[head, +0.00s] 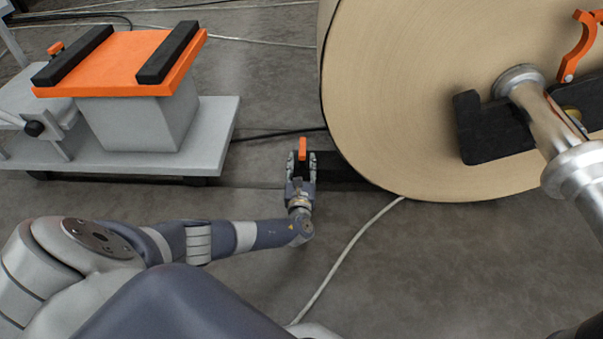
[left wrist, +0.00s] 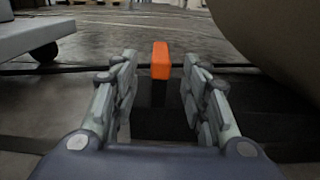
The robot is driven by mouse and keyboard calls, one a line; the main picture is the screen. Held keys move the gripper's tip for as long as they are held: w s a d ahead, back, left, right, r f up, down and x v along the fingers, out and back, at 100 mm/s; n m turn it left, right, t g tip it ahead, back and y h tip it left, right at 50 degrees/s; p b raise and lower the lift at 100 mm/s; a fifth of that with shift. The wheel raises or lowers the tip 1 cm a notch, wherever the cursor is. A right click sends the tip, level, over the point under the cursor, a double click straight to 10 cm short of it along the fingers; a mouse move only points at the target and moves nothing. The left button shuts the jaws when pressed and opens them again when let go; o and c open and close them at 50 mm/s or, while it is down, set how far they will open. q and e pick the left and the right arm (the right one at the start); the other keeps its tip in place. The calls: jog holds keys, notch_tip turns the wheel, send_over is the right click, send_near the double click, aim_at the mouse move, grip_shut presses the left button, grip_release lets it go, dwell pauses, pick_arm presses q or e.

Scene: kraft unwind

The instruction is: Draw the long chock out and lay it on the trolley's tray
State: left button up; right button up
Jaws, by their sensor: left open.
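The long chock (head: 340,168) is a dark block on the floor against the foot of the big paper roll. Its upright orange grip (head: 303,149) stands at its left end. My left gripper (head: 301,160) is open, with its fingers on either side of the grip. In the left wrist view the orange grip (left wrist: 160,60) stands between the spread fingers (left wrist: 160,95), with gaps on both sides. The far part of the chock is hidden by the roll. The trolley (head: 215,135) is at the left, with a flat grey deck and a raised orange top (head: 120,65) carrying two black bars.
The large brown paper roll (head: 400,90) stands right of the gripper, with a metal shaft (head: 540,110) and black bracket (head: 490,130) at its face. A pale cable (head: 345,250) crosses the floor.

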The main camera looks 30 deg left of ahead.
aim_at(303, 146)
pick_arm(q)
jog(key=b+x, duration=0.4)
jog(key=x, duration=0.3)
jog(key=shift+f, duration=0.2)
jog(key=shift+w+a+r+b, duration=0.15)
jog(key=shift+w+a+b, duration=0.15)
jog(key=shift+w+b, duration=0.2)
grip_shut()
